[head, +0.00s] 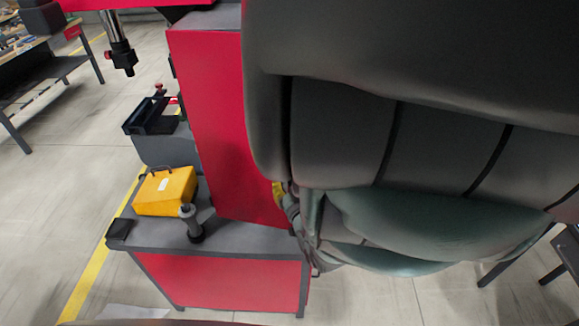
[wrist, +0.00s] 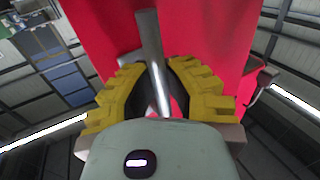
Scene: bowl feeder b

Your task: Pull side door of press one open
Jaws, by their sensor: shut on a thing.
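The red press (head: 225,120) stands in the middle of the head view, on a grey-topped red base. In the wrist view, a red panel (wrist: 215,30), likely the side door, fills the upper middle. A grey metal bar handle (wrist: 149,35) runs down in front of it between my yellow fingers. My gripper (wrist: 160,82) is shut on this handle. In the head view, my arm hides most of the gripper; only a bit of yellow shows (head: 278,192) beside the red panel's lower right edge. I cannot tell whether the door stands ajar.
On the base's grey top (head: 245,237) stand a yellow box (head: 166,192) and a small grey cylindrical part (head: 190,222). A black tray (head: 152,117) is behind them. A workbench (head: 45,70) stands far left. Open floor lies left of the press.

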